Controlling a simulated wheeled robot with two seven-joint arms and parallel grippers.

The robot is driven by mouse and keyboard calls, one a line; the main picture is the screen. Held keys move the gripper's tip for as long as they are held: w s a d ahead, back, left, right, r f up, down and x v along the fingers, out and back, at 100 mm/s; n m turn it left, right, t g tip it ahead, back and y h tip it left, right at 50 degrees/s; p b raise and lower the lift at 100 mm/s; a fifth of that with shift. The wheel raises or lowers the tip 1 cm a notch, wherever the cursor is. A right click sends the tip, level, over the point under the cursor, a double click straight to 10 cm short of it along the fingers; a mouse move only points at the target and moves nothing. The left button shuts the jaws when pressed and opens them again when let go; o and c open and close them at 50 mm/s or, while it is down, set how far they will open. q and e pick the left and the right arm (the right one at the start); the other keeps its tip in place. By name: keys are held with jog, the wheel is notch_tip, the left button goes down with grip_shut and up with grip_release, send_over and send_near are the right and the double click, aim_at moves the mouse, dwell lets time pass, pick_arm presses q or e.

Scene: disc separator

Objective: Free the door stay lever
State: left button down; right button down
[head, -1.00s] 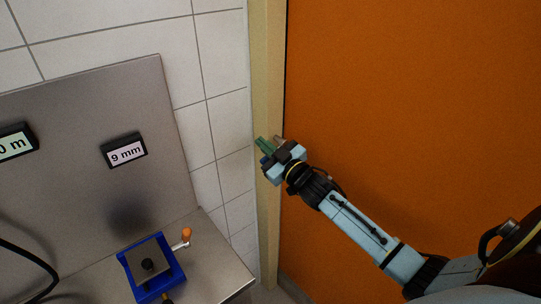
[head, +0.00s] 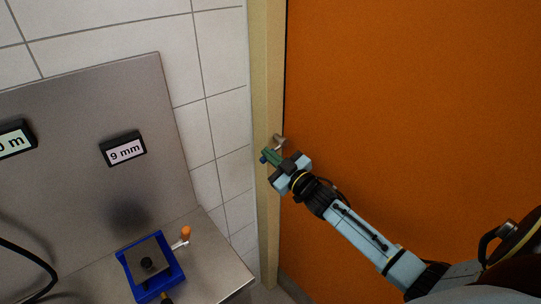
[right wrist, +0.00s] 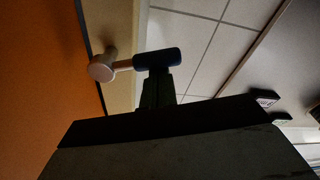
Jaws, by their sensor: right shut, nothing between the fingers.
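The door stay lever has a grey metal pivot (head: 279,140) on the cream door frame beside the orange door. Its blue grip (head: 264,159) points down and to the left in the head view. In the right wrist view the round metal pivot (right wrist: 103,67) and the dark blue grip (right wrist: 158,60) show clearly. My right gripper (head: 270,154) is shut and empty, with its green fingers next to the lever. In the right wrist view its fingertips (right wrist: 157,77) meet the edge of the blue grip; I cannot tell whether they touch. My left gripper is out of view.
The orange door (head: 420,120) fills the right side and appears shut against the cream frame (head: 268,60). At the left, a steel bench (head: 215,265) carries a blue device (head: 150,266) with an orange-knobbed crank. A "9 mm" display (head: 124,149) is on the panel behind.

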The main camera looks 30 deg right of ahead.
jog(key=shift+f+n, duration=0.3)
jog(key=shift+n, duration=0.2)
jog(key=shift+d+f+n+g+y+b, duration=0.15)
jog(key=shift+d+f+n+b, duration=0.35)
jog(key=shift+n, duration=0.4)
jog(key=shift+d+f+n+g+y+b, duration=0.1)
jog(key=shift+d+f+n+y+b, duration=0.2)
jog(key=shift+f+n, duration=0.55)
jog(key=shift+d+f+n+g+y+b, duration=0.1)
jog(key=shift+d+f+n+b, duration=0.1)
jog(key=shift+f+n+b, duration=0.55)
jog(key=shift+d+r, duration=0.15)
